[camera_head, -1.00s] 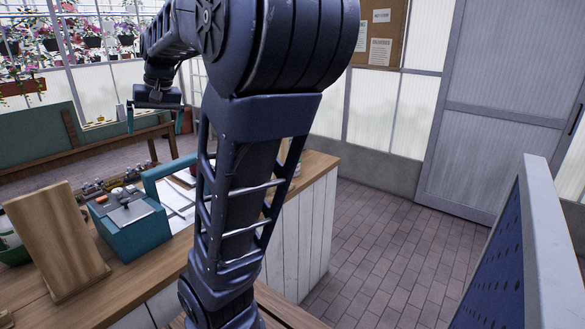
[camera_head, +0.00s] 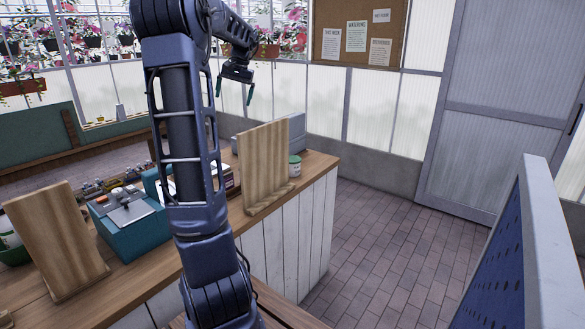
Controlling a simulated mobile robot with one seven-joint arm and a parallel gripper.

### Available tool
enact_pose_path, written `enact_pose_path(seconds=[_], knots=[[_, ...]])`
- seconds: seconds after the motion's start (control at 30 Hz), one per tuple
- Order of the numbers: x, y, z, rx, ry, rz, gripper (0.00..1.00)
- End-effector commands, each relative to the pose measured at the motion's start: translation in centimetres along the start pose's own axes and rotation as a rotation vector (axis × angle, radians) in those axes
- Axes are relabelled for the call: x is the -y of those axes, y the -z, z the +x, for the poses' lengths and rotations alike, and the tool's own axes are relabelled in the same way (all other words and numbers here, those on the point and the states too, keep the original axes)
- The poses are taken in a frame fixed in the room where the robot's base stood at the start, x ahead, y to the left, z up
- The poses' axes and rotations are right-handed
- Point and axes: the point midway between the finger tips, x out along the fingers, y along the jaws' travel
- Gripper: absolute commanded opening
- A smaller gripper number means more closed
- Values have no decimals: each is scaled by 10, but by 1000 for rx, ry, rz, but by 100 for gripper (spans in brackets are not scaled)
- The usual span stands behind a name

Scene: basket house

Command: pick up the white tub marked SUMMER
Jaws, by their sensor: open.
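No lettering SUMMER is readable from here. A small white and green tub (camera_head: 295,166) stands near the right end of the wooden counter (camera_head: 223,222), partly hidden behind an upright wooden board (camera_head: 264,163). Another white and green container (camera_head: 7,236) shows at the left edge, partly hidden by a second wooden board (camera_head: 58,240). I cannot tell which of these is the task's tub. My gripper (camera_head: 234,93) is open and empty, raised above the far part of the counter, left of and above the small tub in the picture.
A teal box (camera_head: 133,232) with grey tools on top sits on the counter at left. A grey box (camera_head: 297,135) stands behind the right board. Brick floor (camera_head: 375,255) is clear at right. A blue panel with a pale frame (camera_head: 540,200) stands at the right edge.

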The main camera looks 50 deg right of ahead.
Motion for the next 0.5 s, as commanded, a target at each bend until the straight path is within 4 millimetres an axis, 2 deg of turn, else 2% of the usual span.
enact_pose_path(seconds=[0.03, 0.1, 0.5], knots=[[-13, 17, 1, -1, -13, 31, 100], [-30, 37, 0, -6, -27, 69, 100], [-125, 132, 1, -25, -132, 249, 100]])
